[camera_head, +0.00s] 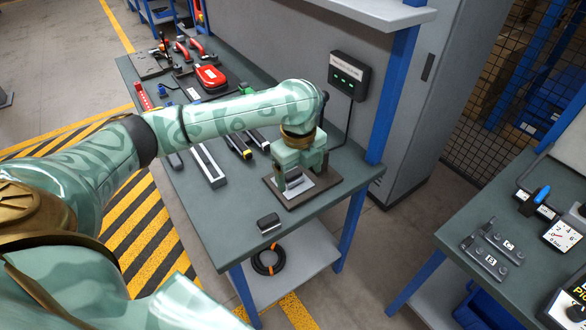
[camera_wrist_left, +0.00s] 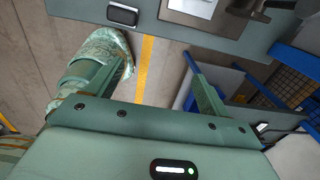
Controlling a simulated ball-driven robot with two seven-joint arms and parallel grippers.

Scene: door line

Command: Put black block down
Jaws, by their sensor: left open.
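My left gripper (camera_head: 297,176) is over a dark base plate with a pale panel (camera_head: 318,186), to the right of and behind the block in the head view. In the left wrist view its two fingers (camera_wrist_left: 157,66) stand wide apart with nothing between them. The gripper hides part of the plate. My right gripper is not in view.
Long dark rails (camera_head: 208,166) and a red case (camera_head: 210,77) lie farther back on the bench. A black box with green lights (camera_head: 349,74) hangs behind it. A blue post (camera_head: 392,85) stands at the right edge. A second bench (camera_head: 510,235) is at right.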

